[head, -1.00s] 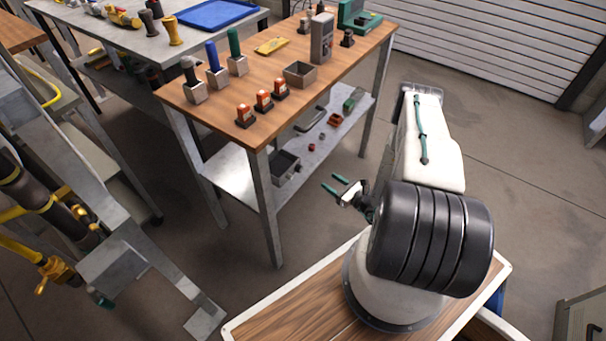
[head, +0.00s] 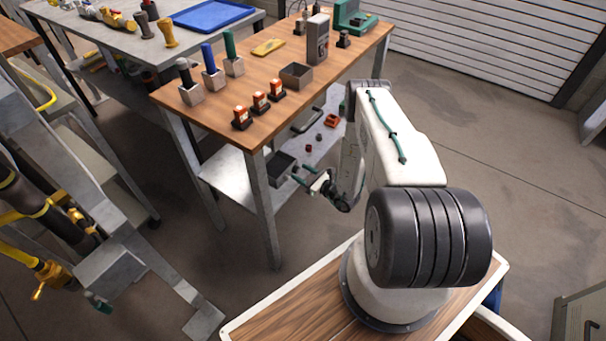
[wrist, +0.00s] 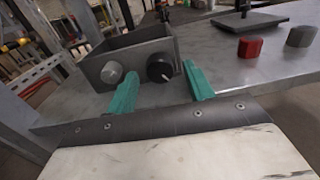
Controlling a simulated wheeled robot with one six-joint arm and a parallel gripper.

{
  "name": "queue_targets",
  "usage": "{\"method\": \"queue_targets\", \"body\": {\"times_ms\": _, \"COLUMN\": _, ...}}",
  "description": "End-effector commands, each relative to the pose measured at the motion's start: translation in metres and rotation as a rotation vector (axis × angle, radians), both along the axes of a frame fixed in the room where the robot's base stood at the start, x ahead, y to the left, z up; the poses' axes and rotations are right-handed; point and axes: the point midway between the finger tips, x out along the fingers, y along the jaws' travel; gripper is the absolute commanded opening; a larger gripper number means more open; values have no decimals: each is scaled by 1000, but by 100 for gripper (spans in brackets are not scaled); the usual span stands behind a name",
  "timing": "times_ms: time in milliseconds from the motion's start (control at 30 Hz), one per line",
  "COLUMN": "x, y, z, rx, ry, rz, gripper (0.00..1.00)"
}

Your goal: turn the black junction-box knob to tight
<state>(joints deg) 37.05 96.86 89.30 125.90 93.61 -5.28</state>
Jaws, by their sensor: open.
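The grey junction box (wrist: 135,55) stands on the lower metal shelf, and its front wall faces the wrist camera. The black knob (wrist: 160,70) is on the right of that wall, with a pale pointer mark at its lower right. A light grey knob (wrist: 112,73) sits beside it on the left. In the head view my gripper (head: 302,175) is at the shelf edge, near the box (head: 282,169).
A red piece (wrist: 257,46) and a dark piece (wrist: 301,36) lie right of the box on the shelf (head: 232,174). The wooden tabletop (head: 220,117) is above the shelf, and a table leg (head: 262,215) stands left of my gripper.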

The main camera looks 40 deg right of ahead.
Motion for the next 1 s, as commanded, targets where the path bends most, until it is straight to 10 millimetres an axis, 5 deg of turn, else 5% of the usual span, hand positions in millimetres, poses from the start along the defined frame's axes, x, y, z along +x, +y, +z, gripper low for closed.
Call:
{"method": "queue_targets", "body": {"times_ms": 67, "x": 0, "y": 0, "z": 0, "rx": 0, "ry": 0, "rz": 0, "gripper": 52}}
{"method": "queue_targets", "body": {"times_ms": 233, "x": 0, "y": 0, "z": 0, "rx": 0, "ry": 0, "rz": 0, "gripper": 8}}
{"method": "queue_targets", "body": {"times_ms": 1000, "x": 0, "y": -1, "z": 1, "rx": 382, "ry": 138, "rz": -1, "gripper": 8}}
